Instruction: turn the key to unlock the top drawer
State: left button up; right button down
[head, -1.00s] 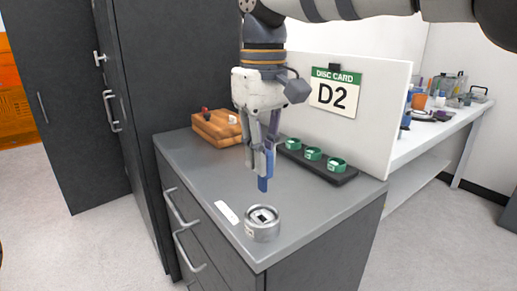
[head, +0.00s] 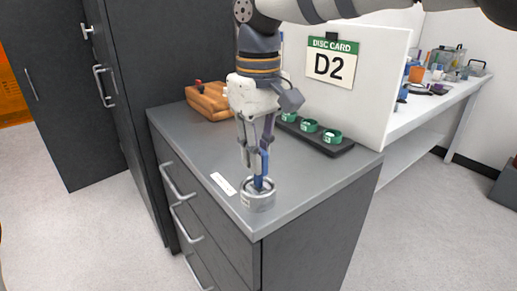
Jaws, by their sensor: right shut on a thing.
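My right gripper (head: 257,160) points down over the grey cabinet top (head: 195,145). It is shut on a blue key (head: 259,182). The key's lower end is at the opening of a round metal lock (head: 258,201) near the cabinet's front corner. It looks seated in the lock, but the tip is hidden. The top drawer (head: 190,193) is closed, with a bar handle (head: 177,181) on the cabinet's front. My left gripper is not in view.
A white label strip (head: 223,184) lies left of the lock. A black tray (head: 335,149) with green rings and a wooden block (head: 210,100) stand behind. A tall dark cabinet (head: 145,55) stands at left.

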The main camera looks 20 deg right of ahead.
jog(key=shift+f, duration=1.35)
dwell(0.4)
